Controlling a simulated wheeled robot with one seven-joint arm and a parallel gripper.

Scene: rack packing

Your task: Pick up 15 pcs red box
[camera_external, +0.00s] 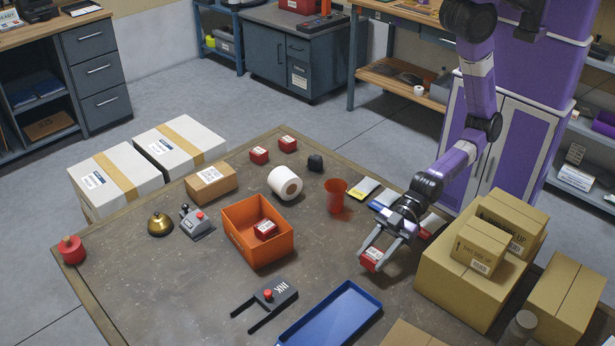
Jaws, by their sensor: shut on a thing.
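My gripper (372,256) is at the right part of the table, just left of the large cardboard box. It is shut on a small red box (371,259) with a white label on top, held between its fingers. I cannot tell whether this box touches the table. Two more red boxes, a left one (259,155) and a right one (288,144), sit near the far edge. Another red box (265,229) lies inside the orange bin (250,213). A bit of red (426,233) shows behind the gripper, mostly hidden.
Cardboard boxes (440,290) stand stacked close right of my gripper. A blue tray (362,309) lies in front. Bare table lies between bin and gripper.

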